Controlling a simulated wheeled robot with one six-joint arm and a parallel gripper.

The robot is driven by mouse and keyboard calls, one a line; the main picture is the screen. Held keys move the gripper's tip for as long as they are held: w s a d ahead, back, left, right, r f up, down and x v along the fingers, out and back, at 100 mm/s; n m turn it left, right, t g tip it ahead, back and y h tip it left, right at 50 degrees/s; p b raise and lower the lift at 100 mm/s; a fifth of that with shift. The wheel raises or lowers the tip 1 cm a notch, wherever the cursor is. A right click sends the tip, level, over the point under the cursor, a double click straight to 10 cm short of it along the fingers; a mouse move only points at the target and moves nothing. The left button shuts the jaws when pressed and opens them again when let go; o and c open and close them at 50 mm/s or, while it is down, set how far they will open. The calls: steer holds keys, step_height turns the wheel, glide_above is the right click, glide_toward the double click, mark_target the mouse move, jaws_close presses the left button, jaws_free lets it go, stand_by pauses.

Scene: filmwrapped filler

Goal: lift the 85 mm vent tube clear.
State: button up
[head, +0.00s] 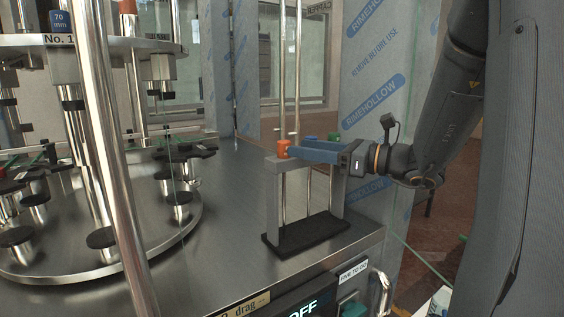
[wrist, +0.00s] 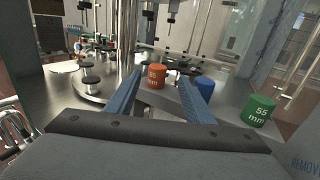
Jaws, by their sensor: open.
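An orange cap (head: 284,148) sits on top of the left end of a grey rack (head: 271,200), and a thin steel tube hangs below the rack's top. In the wrist view the orange cap (wrist: 157,82) carries white lettering, too blurred to read for certain. My gripper (head: 291,151) is open, its blue fingers level with the cap. In the wrist view the fingers of my gripper (wrist: 159,80) stand on either side of the orange cap, with visible gaps. A blue cap (wrist: 205,88) and a green cap (wrist: 259,110) marked 55 mm stand to the right.
The rack's dark base (head: 306,234) stands near the front right of the steel worktop (head: 236,185). Thin vertical rods rise behind it. A round multi-level carousel (head: 150,225) fills the left, with a blue 70 mm cap (head: 60,20). Film-wrapped panels (head: 380,60) stand behind.

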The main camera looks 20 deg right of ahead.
mark_target(284, 144)
steer(key=shift+p+x, duration=1.2)
steer(key=shift+x, duration=1.9)
steer(key=shift+s+a+r, duration=0.15)
steer(key=shift+s, duration=0.05)
jaws_close()
